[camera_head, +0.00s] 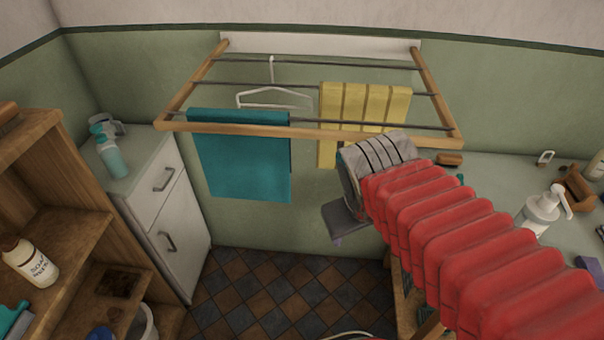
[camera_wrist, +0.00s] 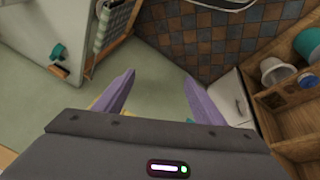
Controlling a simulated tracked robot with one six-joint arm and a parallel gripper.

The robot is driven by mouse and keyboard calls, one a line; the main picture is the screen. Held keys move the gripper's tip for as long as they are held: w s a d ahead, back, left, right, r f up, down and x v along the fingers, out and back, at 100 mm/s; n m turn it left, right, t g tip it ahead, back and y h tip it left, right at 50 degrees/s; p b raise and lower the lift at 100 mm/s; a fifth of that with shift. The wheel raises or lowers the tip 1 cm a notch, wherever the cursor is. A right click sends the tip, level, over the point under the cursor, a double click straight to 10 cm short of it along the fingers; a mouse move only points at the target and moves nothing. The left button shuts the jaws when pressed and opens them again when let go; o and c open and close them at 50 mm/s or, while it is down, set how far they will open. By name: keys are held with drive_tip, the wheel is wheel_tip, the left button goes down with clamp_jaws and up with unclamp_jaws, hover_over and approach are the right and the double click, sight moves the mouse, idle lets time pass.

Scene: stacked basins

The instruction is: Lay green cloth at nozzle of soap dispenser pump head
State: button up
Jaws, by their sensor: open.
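A teal-green cloth (camera_head: 240,160) hangs over the front bar of the wall rack, left of centre in the head view. A white soap dispenser (camera_head: 543,210) with a pump head stands upright on the counter at the right; its nozzle points right. My gripper (camera_head: 338,240) is low in front of the rack, right of the teal-green cloth and apart from it, mostly hidden by its own wrist. In the wrist view my gripper (camera_wrist: 158,76) shows two spread purple fingers with nothing between their tips.
A white cabinet (camera_head: 165,205) holds a teal bottle (camera_head: 112,155). Wooden shelves (camera_head: 75,225) stand left. The counter (camera_head: 490,175) is right; tiled floor lies between.

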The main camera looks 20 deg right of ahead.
drive_tip(key=a+r+t+y, duration=0.1)
drive_tip(key=a+r+y, duration=0.1)
drive_tip(key=a, duration=0.4)
drive_tip(key=shift+a+r+m+t, duration=0.3)
drive_tip(key=shift+a+r+t, duration=0.1)
drive_tip(key=shift+r, duration=0.25)
drive_tip(key=shift+c, duration=0.5)
